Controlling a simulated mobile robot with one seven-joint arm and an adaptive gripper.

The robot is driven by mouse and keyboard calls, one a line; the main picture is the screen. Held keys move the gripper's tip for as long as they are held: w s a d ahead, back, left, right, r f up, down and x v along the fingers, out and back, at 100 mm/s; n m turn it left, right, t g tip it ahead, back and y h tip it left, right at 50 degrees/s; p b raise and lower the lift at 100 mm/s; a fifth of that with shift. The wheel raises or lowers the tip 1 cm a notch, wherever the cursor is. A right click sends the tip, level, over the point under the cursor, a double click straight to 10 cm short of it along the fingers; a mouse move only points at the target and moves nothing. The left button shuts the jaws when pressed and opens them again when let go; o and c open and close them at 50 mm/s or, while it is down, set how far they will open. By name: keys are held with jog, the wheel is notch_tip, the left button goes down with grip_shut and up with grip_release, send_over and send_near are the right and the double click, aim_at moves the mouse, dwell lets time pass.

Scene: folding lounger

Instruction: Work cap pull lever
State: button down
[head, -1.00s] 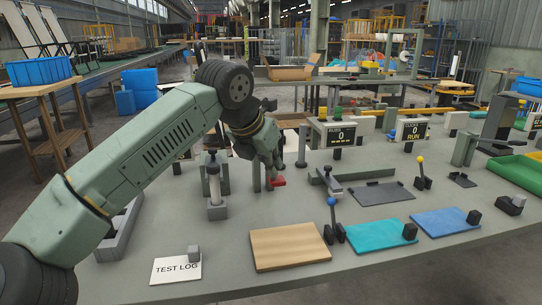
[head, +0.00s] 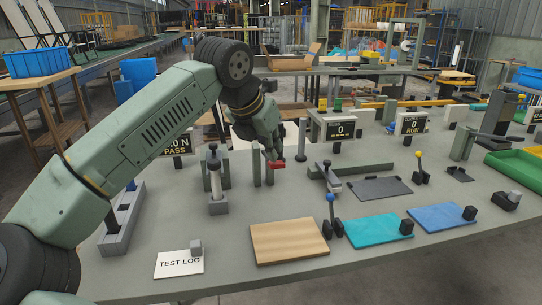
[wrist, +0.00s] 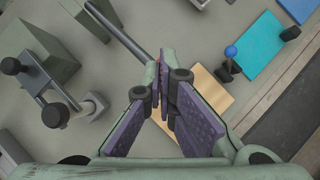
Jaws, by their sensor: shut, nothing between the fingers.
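The lever with a red grip (head: 275,164) shows in the head view in front of grey-green posts (head: 257,172) near the middle of the bench. My gripper (head: 272,153) is shut and empty, pointing down right at the red grip; whether they touch is unclear. A dark rod (wrist: 122,32) runs toward the fingertips. A display (head: 178,145) partly behind my arm reads "20 N" and "PASS".
A plunger stand (head: 216,185) is left of the posts. A wooden board (head: 289,241), a blue-knobbed lever (head: 331,210) and a teal mat (head: 372,229) lie toward the front edge. A TEST LOG card (head: 179,263) is at front left. Bare bench lies between them.

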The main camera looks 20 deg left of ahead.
notch_tip(320, 180, up, 6)
jog(key=p, duration=0.4)
jog(key=shift+r, duration=0.2)
jog(key=shift+s+f, duration=0.1)
